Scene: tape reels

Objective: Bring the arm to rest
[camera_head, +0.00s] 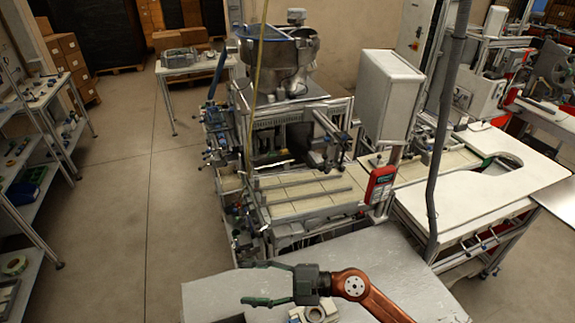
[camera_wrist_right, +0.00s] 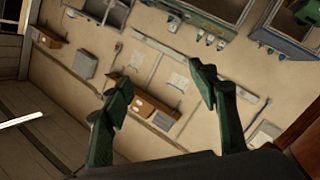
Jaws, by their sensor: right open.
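My right gripper (camera_head: 246,283) is at the end of my orange arm, which comes in from the lower right. It points left over the grey table (camera_head: 215,295) at the front. Its two green-tipped fingers are spread apart with nothing between them. In the right wrist view the open fingers (camera_wrist_right: 160,76) frame a distant wall with boxes and fixtures. A small pale object (camera_head: 318,313), partly cut off, shows just below the gripper's base; I cannot tell what it is. My left gripper is not in view.
A machine with a metal bowl (camera_head: 278,60) and a pale slatted bed (camera_head: 300,195) stands behind the table. A white worktop (camera_head: 470,210) is to the right. A shelf rack (camera_head: 30,265) holding a pale ring stands at far left. The floor (camera_head: 150,200) between is clear.

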